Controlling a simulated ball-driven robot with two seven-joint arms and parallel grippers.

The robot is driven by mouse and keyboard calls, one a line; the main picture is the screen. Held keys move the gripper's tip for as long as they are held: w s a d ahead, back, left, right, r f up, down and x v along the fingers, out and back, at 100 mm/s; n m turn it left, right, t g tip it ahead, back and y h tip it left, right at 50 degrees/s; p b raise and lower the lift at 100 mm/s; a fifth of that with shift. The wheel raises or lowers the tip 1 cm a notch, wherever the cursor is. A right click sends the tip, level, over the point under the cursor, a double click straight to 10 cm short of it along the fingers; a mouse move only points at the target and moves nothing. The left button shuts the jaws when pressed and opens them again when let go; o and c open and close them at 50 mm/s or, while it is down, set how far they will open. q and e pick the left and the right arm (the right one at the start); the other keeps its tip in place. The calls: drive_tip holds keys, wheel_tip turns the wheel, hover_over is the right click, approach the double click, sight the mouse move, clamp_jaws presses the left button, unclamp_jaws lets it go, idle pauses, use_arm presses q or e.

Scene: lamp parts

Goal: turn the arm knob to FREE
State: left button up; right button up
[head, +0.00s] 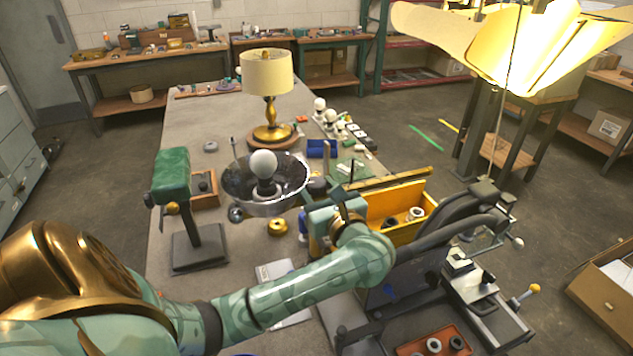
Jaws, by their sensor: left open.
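I cannot tell which part is the arm knob, and no FREE marking is readable. A green-headed stand (173,172) on a grey base, at left, has a small gold knob (172,208) on its side. At right, a dark jointed fixture (455,220) carries a pale round knob (518,243) and a yellow-tipped lever (535,288). My left gripper (340,172) is open, past the wrist at the middle of the bench, between the metal bowl and the yellow bin. It is apart from the gold knob. My right gripper is not in view.
A metal bowl (235,192) with a white bulb (263,163) stands by my left gripper. A brass lamp (267,100) stands behind it. A yellow bin (400,196) holds round parts. My left forearm crosses the near bench. A large glowing shade (490,50) hangs at upper right.

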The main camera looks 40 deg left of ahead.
use_arm(q)
drive_tip(key=shift+d, duration=0.1)
drive_tip(key=c, duration=0.7)
drive_tip(key=shift+n+g+y+b, duration=0.35)
drive_tip(key=shift+n+g, duration=0.45)
drive_tip(key=shift+g, duration=0.4)
drive_tip(key=shift+r, duration=0.1)
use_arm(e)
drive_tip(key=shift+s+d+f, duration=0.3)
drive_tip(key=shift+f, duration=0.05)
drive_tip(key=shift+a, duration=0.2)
use_arm(q)
drive_tip(key=o, duration=0.7)
